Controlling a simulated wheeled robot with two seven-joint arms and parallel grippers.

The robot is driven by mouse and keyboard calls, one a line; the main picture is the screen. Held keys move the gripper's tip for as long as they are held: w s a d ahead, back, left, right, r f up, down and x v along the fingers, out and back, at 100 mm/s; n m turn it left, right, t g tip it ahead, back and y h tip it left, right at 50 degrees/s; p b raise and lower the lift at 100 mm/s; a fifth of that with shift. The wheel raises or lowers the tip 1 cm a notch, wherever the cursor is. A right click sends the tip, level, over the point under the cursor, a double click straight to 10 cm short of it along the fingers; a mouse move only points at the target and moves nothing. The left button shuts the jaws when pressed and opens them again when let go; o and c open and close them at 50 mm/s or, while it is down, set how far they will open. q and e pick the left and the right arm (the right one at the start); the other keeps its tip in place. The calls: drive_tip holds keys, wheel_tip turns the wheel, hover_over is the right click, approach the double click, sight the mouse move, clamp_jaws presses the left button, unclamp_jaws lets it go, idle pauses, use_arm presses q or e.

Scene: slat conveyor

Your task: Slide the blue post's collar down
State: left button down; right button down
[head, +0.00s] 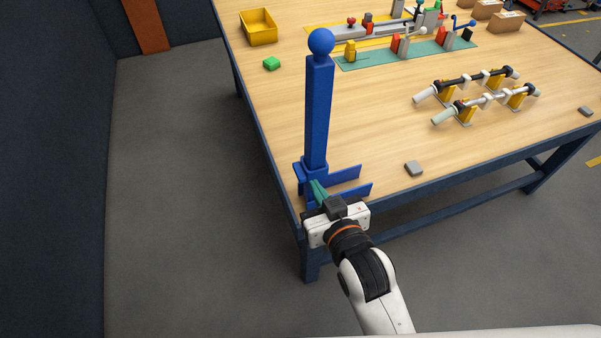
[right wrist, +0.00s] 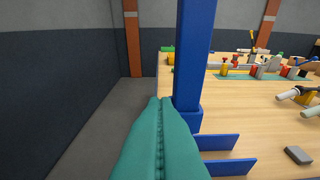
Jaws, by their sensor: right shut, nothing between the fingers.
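The blue post (head: 318,115) stands upright at the near left corner of the wooden table, with a blue ball on top. A blue collar (head: 312,168) sits around its lower part, and two flat blue plates stick out to the right near it. In the right wrist view the collar (right wrist: 190,117) shows behind my fingers. My right gripper (head: 316,187) has teal fingers pressed together with nothing between them. It is at the near side of the post, low by the collar; I cannot tell whether it touches. The post's foot is partly hidden. My left gripper is not in view.
The wooden table (head: 375,135) is clear around the post. A small grey block (head: 414,168) lies to its right, a green block (head: 271,63) and a yellow bin (head: 258,27) farther back. Roller fixtures (head: 480,96) stand at the right. Open floor lies left.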

drive_tip(key=shift+r, duration=0.15)
drive_tip(key=shift+w, duration=0.1)
drive_tip(key=p, duration=0.2)
hover_over(301, 178)
wheel_tip(301, 178, down, 2)
drive_tip(key=shift+w+f, duration=0.1)
wheel_tip(301, 178, down, 3)
drive_tip(key=shift+r+p, duration=0.15)
drive_tip(key=shift+p, duration=0.15)
drive_tip(key=shift+f, duration=0.75)
